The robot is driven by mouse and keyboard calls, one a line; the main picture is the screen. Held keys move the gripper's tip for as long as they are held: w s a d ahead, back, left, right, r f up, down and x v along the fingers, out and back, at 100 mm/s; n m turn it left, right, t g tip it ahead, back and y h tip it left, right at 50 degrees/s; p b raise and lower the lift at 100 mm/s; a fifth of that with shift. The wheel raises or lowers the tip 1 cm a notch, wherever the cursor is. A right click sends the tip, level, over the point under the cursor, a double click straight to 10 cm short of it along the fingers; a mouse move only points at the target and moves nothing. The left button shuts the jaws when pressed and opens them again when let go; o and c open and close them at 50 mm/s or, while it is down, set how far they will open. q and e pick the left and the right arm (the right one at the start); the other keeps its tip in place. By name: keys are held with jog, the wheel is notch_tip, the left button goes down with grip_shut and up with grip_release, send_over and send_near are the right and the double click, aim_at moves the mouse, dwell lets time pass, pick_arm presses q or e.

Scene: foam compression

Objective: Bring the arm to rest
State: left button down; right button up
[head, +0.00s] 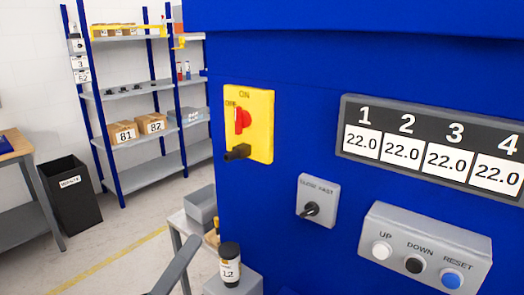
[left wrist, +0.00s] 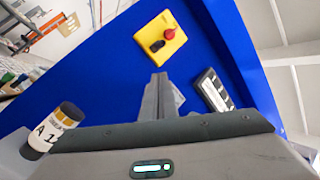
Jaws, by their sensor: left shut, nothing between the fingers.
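My left gripper (head: 192,243) shows at the bottom of the head view, in front of the blue machine (head: 285,180). In the left wrist view its fingers (left wrist: 159,80) are together with nothing between them, pointing toward the machine's blue face. A dark-capped jar (head: 230,265) marked 12 stands on a grey block just right of the gripper, apart from it. A similar labelled jar (left wrist: 54,128) shows at the lower left of the left wrist view. My right gripper is not in view.
The machine carries a yellow switch plate (head: 257,125) with a red knob, a display (head: 435,147) reading 22.0 in each window, a small selector (head: 318,198) and a button box (head: 425,245). A grey bin (head: 200,205) is behind the jar. Shelves (head: 130,90) and a black bin (head: 72,195) stand farther back.

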pick_arm(q)
jog(key=w+a+f+n+t+y, duration=0.25)
jog(key=a+f+n+y, duration=0.7)
jog(key=n+y, duration=0.55)
jog(key=s+a+f+n+g+y, duration=0.1)
jog(key=s+a+f+n+g, duration=0.2)
jog(key=f, duration=0.4)
jog(key=s+a+f+n+g+y, duration=0.1)
jog(key=a+f+n+g+y, duration=0.1)
jog(key=f+n+g, duration=0.35)
jog(key=s+d+f+n+g+h, duration=0.1)
jog(key=s+d+f+n+g, duration=0.15)
jog(key=s+f, duration=0.45)
jog(key=s+d+f+n+g+h, duration=0.1)
jog(key=s+f+g, duration=0.3)
jog(key=s+f, duration=0.25)
jog(key=s+d+f+n+g+h, duration=0.1)
jog(key=s+d+f+n+g, duration=0.15)
jog(key=s+f, duration=0.5)
notch_tip(320, 180, down, 27)
jog(key=s+g, duration=0.2)
jog(key=s+a+f, duration=0.2)
jog(key=s+f, duration=0.7)
jog(key=s+a+f+g, duration=0.1)
jog(key=s+a+f, duration=0.1)
jog(key=s+f, duration=0.7)
jog(key=shift+w+a+m, duration=0.1)
jog(key=shift+m, duration=0.15)
